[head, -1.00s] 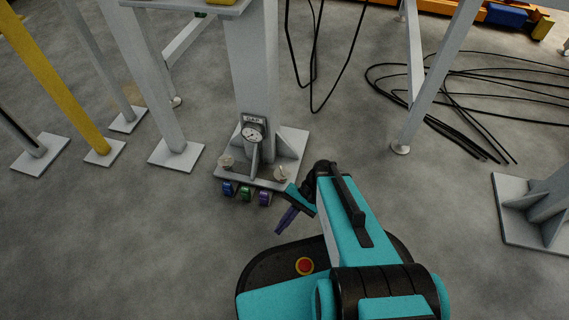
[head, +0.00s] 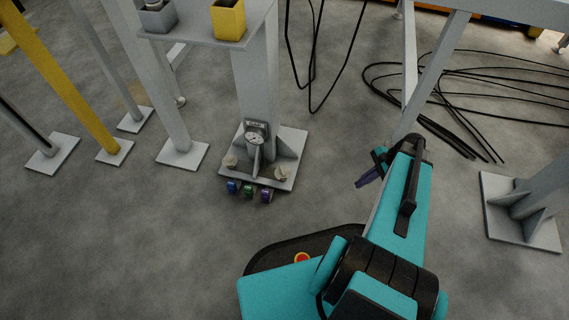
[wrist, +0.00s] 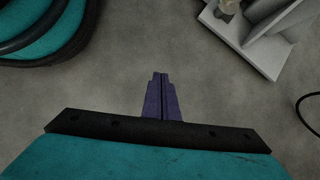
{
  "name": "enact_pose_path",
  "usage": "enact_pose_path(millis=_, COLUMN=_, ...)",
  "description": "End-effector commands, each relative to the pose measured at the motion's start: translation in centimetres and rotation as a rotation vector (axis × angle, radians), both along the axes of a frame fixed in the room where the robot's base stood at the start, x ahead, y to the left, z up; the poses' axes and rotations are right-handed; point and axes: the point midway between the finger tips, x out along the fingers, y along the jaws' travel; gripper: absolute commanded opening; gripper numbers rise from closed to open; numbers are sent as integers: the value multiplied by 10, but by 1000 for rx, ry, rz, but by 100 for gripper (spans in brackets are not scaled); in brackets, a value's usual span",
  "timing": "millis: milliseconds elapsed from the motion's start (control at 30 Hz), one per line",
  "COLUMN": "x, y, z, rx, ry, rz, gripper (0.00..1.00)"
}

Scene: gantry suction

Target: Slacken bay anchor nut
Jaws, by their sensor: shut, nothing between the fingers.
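The grey column base plate (head: 292,146) stands on the floor left of centre in the head view. Two pale anchor nuts sit on it, a left nut (head: 231,161) and a right nut (head: 281,174). A dial gauge (head: 255,137) is mounted on the column foot between them. My gripper (head: 359,183) is shut and empty, clear to the right of the plate. In the wrist view its purple fingers (wrist: 160,77) are together over bare floor.
A blue (head: 232,187), a green (head: 248,191) and a purple piece (head: 266,195) line the plate's front edge. A shelf with a yellow bin (head: 228,22) is above. Black cables (head: 440,120) lie at right. Another post base (head: 520,215) stands far right. Floor between is clear.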

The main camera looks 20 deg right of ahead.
Motion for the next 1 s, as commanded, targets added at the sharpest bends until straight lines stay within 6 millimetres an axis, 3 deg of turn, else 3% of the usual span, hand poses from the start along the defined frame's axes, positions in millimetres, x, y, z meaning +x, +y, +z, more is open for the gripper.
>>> enact_pose_path(millis=33, x=-4, y=-20, z=12, rx=-15, ry=7, rz=-48, gripper=0)
enact_pose_path(millis=200, x=-25, y=-77, z=34, rx=-62, ry=41, rz=-201, gripper=0)
enact_pose_path(millis=400, x=-47, y=-123, z=50, rx=-100, ry=71, rz=-332, gripper=0)
enact_pose_path(millis=567, x=-56, y=-138, z=55, rx=-112, ry=82, rz=-376, gripper=0)
enact_pose_path(millis=833, x=-57, y=-139, z=55, rx=-114, ry=83, rz=-380, gripper=0)
enact_pose_path(millis=1000, x=-57, y=-138, z=55, rx=-113, ry=82, rz=-379, gripper=27)
